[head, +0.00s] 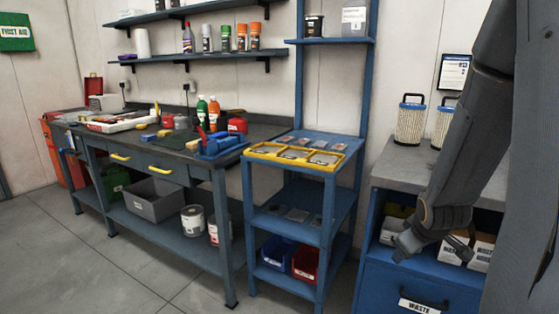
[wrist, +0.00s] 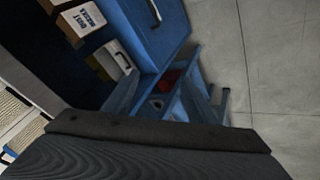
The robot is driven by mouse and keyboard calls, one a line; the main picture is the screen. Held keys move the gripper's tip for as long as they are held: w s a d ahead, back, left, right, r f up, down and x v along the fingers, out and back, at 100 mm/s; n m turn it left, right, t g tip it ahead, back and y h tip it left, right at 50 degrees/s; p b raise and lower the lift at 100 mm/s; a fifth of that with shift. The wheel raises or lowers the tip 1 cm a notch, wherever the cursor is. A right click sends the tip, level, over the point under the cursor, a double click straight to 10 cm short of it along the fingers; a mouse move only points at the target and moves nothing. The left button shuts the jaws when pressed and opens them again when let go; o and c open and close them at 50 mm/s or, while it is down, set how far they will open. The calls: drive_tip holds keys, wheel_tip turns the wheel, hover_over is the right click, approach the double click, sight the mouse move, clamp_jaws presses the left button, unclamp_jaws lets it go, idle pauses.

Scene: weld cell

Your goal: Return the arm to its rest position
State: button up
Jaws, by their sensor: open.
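My arm hangs down at the right of the head view, bent at the elbow. My gripper (head: 402,250) is at its lower end, in front of the blue cabinet (head: 400,279) at the right. It is open, and I see nothing held in it. In the wrist view a dark part of my own arm fills the bottom. Beyond it the same cabinet (wrist: 150,35) and the grey floor (wrist: 278,70) show tilted.
A blue shelf stand (head: 330,178) with a yellow tray (head: 331,168) stands left of the cabinet. A long workbench (head: 176,165) with tools runs along the wall. Two filter canisters (head: 410,122) stand on the cabinet. The floor at front left (head: 90,270) is clear.

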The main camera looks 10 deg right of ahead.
drive_tip(key=s+a+r+m+g+y+p, duration=0.1)
drive_tip(key=s+a+r+g, duration=0.1)
drive_tip(key=s+a, duration=0.3)
drive_tip(key=s+a+r+m+g+y+p, duration=0.1)
drive_tip(key=s+a, duration=0.4)
drive_tip(key=a, duration=0.6)
drive_tip(key=s+a+r+m+g+p, duration=0.1)
drive_tip(key=s+a+r+g, duration=0.2)
drive_tip(key=s+a, duration=0.2)
drive_tip(key=a, duration=0.3)
drive_tip(key=shift+s+a+r+m+y+p, duration=0.25)
drive_tip(key=shift+s+a+m+y+p, duration=0.05)
drive_tip(key=shift+s+a+y, duration=0.1)
